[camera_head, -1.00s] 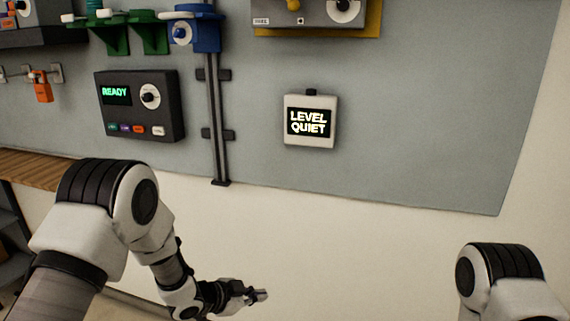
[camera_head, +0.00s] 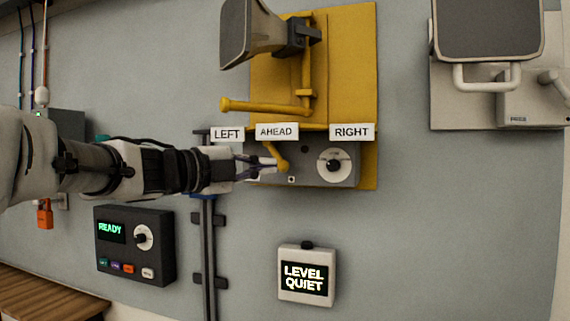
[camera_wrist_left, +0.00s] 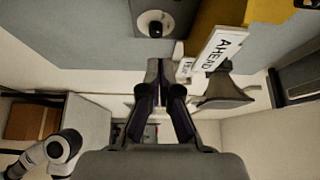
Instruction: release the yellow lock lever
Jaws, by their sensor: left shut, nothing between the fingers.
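A short yellow lever (camera_head: 273,154) with a round end sits on the front of a grey control box (camera_head: 312,174), below the AHEAD sign. My left gripper (camera_head: 268,166) reaches in from the left. It is shut with nothing in it, and its tips overlap the lever's lower end in the head view; I cannot tell whether they touch. The left wrist view shows the shut fingers (camera_wrist_left: 160,78) below the box's dial (camera_wrist_left: 155,24); I cannot make out the lever there. My right gripper is not in view.
A long yellow handle bar (camera_head: 262,106) and a horn (camera_head: 250,32) are above on a yellow backplate (camera_head: 350,65). LEFT (camera_head: 227,134), AHEAD (camera_head: 277,132) and RIGHT (camera_head: 352,132) signs hang close over the gripper. A LEVEL QUIET display (camera_head: 305,278) is below.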

